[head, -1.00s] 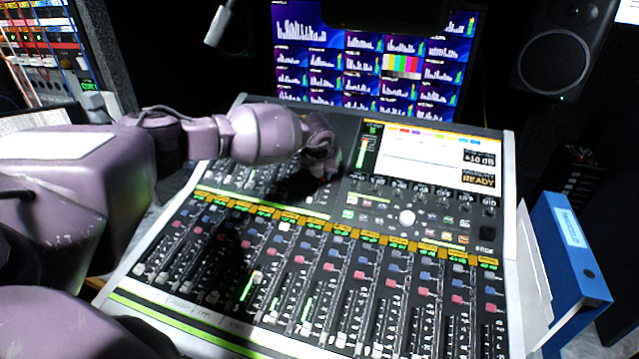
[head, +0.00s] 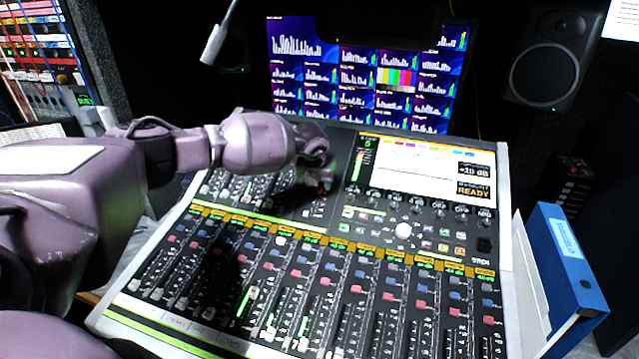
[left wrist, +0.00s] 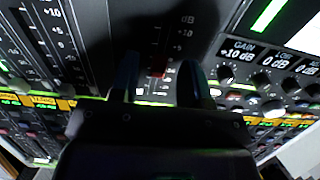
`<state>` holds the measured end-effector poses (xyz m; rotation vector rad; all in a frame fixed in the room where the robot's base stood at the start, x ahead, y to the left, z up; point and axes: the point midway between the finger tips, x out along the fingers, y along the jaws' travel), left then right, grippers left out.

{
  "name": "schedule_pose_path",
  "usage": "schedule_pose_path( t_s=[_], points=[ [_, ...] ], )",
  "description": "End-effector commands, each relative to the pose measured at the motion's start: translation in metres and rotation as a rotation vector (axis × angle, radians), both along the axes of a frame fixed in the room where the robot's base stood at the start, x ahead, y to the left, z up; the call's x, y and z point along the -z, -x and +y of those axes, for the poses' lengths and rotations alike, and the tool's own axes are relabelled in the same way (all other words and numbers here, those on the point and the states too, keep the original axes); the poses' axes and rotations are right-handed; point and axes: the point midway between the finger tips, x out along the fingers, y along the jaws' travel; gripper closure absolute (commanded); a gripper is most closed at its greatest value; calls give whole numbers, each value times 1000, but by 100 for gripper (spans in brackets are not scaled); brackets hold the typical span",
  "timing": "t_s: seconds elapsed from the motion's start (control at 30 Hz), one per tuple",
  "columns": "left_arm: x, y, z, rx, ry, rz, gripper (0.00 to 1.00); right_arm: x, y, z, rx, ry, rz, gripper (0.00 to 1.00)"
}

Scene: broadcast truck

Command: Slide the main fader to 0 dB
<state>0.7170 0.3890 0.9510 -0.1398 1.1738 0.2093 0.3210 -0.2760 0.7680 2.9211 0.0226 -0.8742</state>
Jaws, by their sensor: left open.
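The mixing console (head: 140,318) fills the middle of the head view. My left gripper (head: 322,184) is low over its upper middle section, left of the console screen (head: 415,163). The gripper is open. In the left wrist view its two dark fingers (left wrist: 160,80) stand on either side of a small red fader cap (left wrist: 157,72), beside a dB scale with +10 and +5 marks. Whether a finger touches the cap cannot be told. The console screen shows what looks like "+10 dB" above "READY". My right gripper is not in view.
Banks of faders and knobs surround the gripper. A monitor (head: 365,75) and a speaker (head: 545,65) stand behind the console. A gooseneck lamp (head: 214,45) hangs at back left. A blue binder (head: 572,270) stands at the right edge.

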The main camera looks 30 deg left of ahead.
Motion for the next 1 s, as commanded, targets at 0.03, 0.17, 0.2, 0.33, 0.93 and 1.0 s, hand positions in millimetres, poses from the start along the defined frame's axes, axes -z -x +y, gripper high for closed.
schedule_pose_path(
  t_s=[0.03,0.17,0.2,0.33,0.93,1.0],
  points=[
    [-12,3,0,2,-1,-4,57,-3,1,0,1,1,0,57],
    [-34,12,-3,2,0,-4,57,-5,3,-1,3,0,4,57],
    [-41,15,-3,1,-1,-5,57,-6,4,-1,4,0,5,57],
    [-60,23,-5,1,-1,-3,57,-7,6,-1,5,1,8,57],
    [-85,33,-8,0,0,-1,57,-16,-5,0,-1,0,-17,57],
    [-85,33,-8,0,0,-1,57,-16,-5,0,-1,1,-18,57]
  ],
)
